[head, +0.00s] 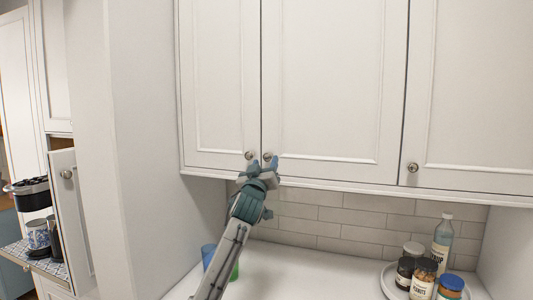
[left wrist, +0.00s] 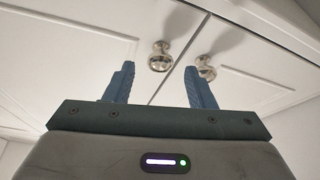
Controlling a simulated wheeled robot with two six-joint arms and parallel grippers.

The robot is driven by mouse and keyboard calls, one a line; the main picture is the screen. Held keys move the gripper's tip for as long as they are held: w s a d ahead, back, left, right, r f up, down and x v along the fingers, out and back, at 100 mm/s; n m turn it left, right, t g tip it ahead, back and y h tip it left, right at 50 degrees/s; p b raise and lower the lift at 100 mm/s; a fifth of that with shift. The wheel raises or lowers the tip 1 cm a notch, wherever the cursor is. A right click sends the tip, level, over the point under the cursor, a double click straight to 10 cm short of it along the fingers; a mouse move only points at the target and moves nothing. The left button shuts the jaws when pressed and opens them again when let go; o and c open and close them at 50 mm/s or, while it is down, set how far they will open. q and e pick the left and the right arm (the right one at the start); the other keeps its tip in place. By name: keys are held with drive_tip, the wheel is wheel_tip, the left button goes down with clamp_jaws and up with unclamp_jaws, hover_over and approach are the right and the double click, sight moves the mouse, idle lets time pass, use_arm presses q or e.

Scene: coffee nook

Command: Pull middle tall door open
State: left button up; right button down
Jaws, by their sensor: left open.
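The middle tall door (head: 325,75) is a white panelled wall-cabinet door, and it is shut. Its round metal knob (head: 267,157) is at its lower left corner, close to the knob (head: 249,155) of the left door (head: 221,75). My left gripper (head: 264,163) is open and empty, just below and in front of these two knobs. In the left wrist view, one knob (left wrist: 160,56) shows between the blue fingers and the other (left wrist: 206,68) shows by the right fingertip. Both fingers look apart from the knobs. My right gripper is out of view.
The right door (head: 470,90) is shut, with its own knob (head: 412,167). Below is a white counter with a tray (head: 388,281) of jars and a bottle (head: 441,243) at right, and blue and green cups (head: 208,255) by my arm. A pull-out shelf unit (head: 70,210) stands open at far left.

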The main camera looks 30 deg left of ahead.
use_arm(q)
drive_tip(key=shift+p+x, duration=0.45)
drive_tip(key=shift+x, duration=1)
drive_tip(key=shift+f, duration=0.1)
clamp_jaws()
